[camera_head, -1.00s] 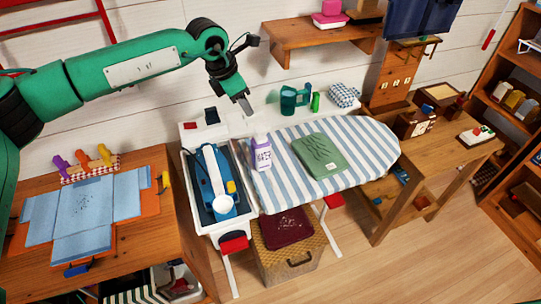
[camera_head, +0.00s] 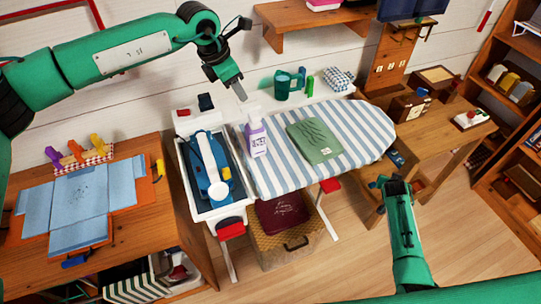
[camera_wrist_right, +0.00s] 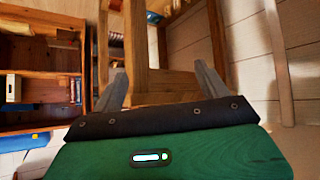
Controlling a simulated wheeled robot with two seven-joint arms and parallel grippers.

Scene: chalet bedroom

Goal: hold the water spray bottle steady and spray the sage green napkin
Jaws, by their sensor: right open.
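The water spray bottle (camera_head: 257,134), white with a purple label, stands upright on the striped ironing board near its left end. The sage green napkin (camera_head: 314,141) lies folded flat on the board, just right of the bottle and apart from it. My left gripper (camera_head: 240,91) hangs above and slightly left of the bottle, not touching it. Its fingers point down and overlap from this angle, so their opening is unclear. My right gripper (camera_wrist_right: 162,82) is open and empty in the right wrist view, facing wooden furniture. The head view shows my right arm at lower right, away from the bottle and napkin.
A blue iron (camera_head: 210,168) rests in a white tray left of the board. A teal pitcher (camera_head: 289,83) and a checkered cloth (camera_head: 338,79) stand behind the board. A wooden table (camera_head: 437,133) is at right. A woven basket (camera_head: 284,238) sits below the board.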

